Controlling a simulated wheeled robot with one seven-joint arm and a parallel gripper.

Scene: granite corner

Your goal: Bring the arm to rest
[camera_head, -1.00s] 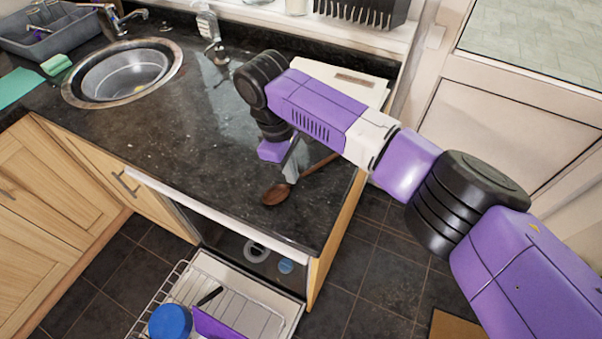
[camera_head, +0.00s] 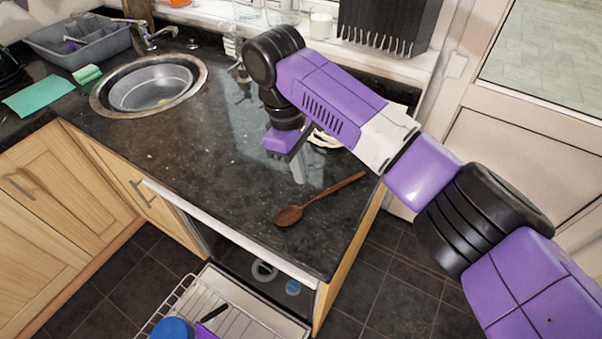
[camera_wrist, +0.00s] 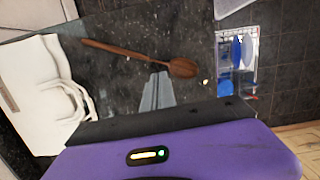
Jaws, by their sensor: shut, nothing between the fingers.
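My gripper (camera_head: 298,172) hangs above the dark granite counter (camera_head: 215,165), pointing down. Its grey fingers are together with nothing between them; they show in the wrist view (camera_wrist: 157,92) too. A brown wooden spoon (camera_head: 290,215) lies on the counter just in front of the gripper, near the counter's front right corner, apart from the fingers. In the wrist view the spoon (camera_wrist: 181,68) lies beyond the fingertips. My arm reaches in from the right.
A round steel sink (camera_head: 150,88) is at the left, with a green cloth (camera_head: 40,96) beside it. An open dishwasher with a pulled-out rack (camera_head: 225,310) is below the counter front. A white bag-like item (camera_wrist: 45,95) lies near the gripper. The middle of the counter is clear.

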